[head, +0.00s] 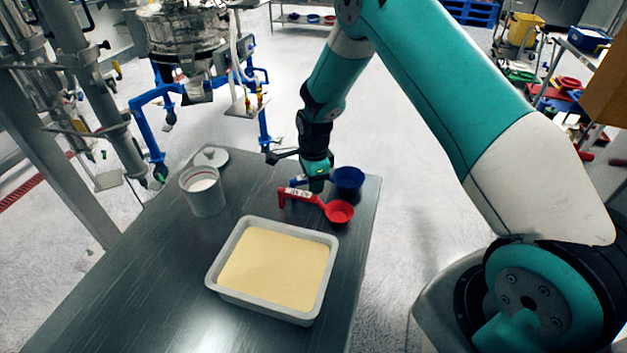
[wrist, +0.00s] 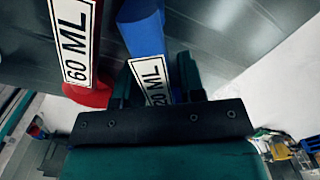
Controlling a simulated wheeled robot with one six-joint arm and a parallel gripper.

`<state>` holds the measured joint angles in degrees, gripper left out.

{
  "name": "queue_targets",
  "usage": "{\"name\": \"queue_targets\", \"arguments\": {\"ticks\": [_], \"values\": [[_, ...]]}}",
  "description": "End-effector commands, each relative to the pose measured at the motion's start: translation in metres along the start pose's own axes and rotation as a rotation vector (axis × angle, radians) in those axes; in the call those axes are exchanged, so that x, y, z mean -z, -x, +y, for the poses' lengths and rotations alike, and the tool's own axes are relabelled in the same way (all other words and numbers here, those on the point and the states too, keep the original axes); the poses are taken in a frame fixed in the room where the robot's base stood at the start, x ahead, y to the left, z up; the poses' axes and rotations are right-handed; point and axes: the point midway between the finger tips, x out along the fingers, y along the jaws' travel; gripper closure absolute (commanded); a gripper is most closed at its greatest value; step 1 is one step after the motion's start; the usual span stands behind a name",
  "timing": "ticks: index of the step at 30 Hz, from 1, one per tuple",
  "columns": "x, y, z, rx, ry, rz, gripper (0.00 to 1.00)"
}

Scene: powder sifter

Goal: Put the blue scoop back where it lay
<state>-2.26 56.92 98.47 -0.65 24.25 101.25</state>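The blue scoop (head: 347,180) is at the far right corner of the metal table, its bowl right of my gripper (head: 315,184). In the wrist view its blue handle (wrist: 140,38), with a partly covered ML label, runs between my two fingers (wrist: 155,82) and fills the gap, so my gripper looks shut on it. The scoop is low, at or just above the tabletop; I cannot tell if it touches. The red scoop (head: 339,211) lies just nearer, its 60 ML handle beside the blue one in the wrist view (wrist: 92,96).
On the table (head: 120,290), a grey tray of pale powder (head: 275,268) stands in front of the scoops. A grey cup (head: 203,192) and a round white lid (head: 211,156) are to the left. The blue-framed sifter (head: 150,95) stands behind the table.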

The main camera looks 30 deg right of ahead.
Motion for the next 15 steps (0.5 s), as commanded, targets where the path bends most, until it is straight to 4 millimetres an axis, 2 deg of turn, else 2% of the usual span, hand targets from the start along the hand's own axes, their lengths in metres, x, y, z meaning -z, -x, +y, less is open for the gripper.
{"name": "queue_targets", "arguments": {"ticks": [10, 15], "values": [[0.0, 0.001, 0.0, 0.0, 0.0, 0.0, 0.5], [0.0, 0.017, -0.001, 0.004, 0.0, -0.001, 0.5]]}}
